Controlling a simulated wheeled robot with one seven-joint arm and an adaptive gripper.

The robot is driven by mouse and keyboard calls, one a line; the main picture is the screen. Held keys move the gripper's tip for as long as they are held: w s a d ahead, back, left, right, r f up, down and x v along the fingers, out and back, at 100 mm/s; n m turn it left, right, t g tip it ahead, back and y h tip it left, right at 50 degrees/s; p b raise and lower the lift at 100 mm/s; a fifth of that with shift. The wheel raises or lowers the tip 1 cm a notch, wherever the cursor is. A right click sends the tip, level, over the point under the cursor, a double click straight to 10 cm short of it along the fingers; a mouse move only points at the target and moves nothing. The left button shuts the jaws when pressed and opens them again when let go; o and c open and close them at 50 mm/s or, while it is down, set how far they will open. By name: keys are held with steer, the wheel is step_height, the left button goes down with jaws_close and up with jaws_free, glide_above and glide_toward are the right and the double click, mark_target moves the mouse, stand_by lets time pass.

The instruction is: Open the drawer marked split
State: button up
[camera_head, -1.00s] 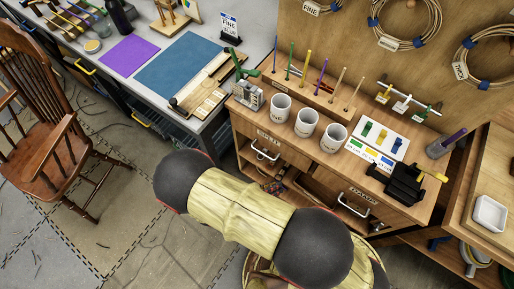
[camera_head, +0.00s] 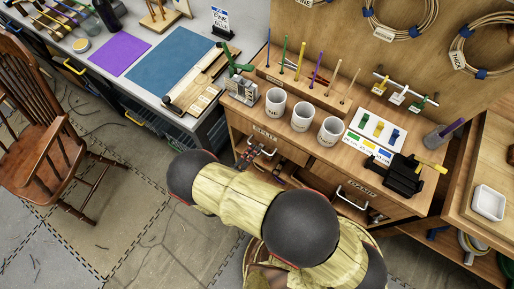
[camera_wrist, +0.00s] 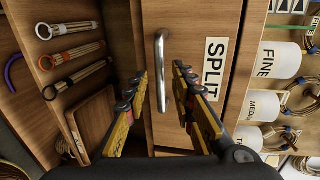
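The drawer marked SPLIT (camera_wrist: 215,70) fills the middle of the wrist view and appears shut. Its metal bar handle (camera_wrist: 160,72) lies between the two fingers of my gripper (camera_wrist: 160,88). The fingers are open, one on each side of the handle, with gaps to it. In the head view the split drawer (camera_head: 265,133) is at the left of the wooden bench, below the white mugs. My gripper (camera_head: 249,156) shows there in front of its handle, partly hidden by my arm.
A second drawer with a handle (camera_head: 352,196) is at the bench's right. White mugs (camera_head: 300,116) stand on the bench top. A wooden chair (camera_head: 38,125) stands at the left, with open floor between.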

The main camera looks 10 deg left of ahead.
steer(key=shift+b+x, duration=0.35)
steer(key=shift+x, duration=1.6)
jaws_close()
